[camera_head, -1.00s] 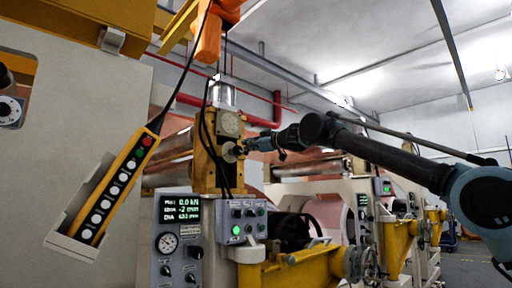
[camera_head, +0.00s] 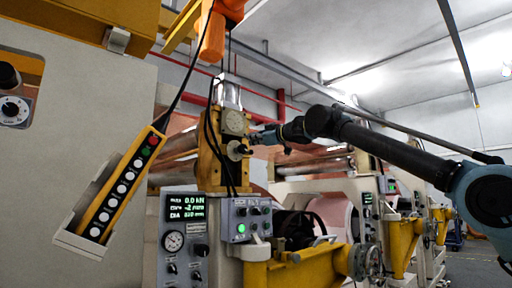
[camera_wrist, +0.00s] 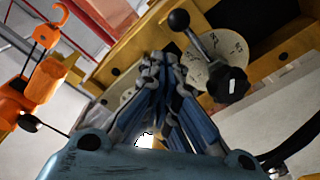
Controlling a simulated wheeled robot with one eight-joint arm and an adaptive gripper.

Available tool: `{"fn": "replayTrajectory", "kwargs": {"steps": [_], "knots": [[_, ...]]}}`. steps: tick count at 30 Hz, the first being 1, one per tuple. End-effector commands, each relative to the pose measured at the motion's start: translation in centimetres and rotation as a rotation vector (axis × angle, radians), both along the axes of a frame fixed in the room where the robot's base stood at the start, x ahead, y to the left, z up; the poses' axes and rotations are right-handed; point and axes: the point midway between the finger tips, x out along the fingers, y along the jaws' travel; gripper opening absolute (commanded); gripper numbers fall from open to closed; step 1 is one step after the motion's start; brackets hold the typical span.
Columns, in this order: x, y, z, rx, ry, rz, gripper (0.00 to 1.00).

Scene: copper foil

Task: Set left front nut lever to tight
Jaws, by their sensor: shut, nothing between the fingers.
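The nut lever (camera_head: 241,149) is a small dark lever on a pale disc, on the yellow bearing block (camera_head: 208,165) below a round dial. In the wrist view the lever shows a black ball end (camera_wrist: 178,20) and a black lobed hub (camera_wrist: 228,83) over the pale marked disc (camera_wrist: 213,58). My gripper (camera_head: 256,137) is shut and empty, just right of the lever and slightly above it. In the wrist view my gripper's fingertips (camera_wrist: 162,68) lie left of the hub and below the ball. Whether they touch the lever cannot be told.
A yellow button pendant (camera_head: 122,186) sits in its holder at left. An orange hoist hook (camera_wrist: 45,78) hangs nearby, with dark cables beside the block. A display panel (camera_head: 186,208) and a switch box (camera_head: 248,220) stand below.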

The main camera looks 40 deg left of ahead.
Motion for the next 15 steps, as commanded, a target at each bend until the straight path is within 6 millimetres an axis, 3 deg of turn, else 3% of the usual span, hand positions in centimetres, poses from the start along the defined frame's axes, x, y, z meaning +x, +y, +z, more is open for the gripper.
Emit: {"fn": "replayTrajectory", "kwargs": {"steps": [3,15], "knots": [[0.1,-0.8,1.4,0.0,0.001,-0.006,0.0],[0.1,-4.3,1.1,0.0,0.0,-0.009,0.0]]}}
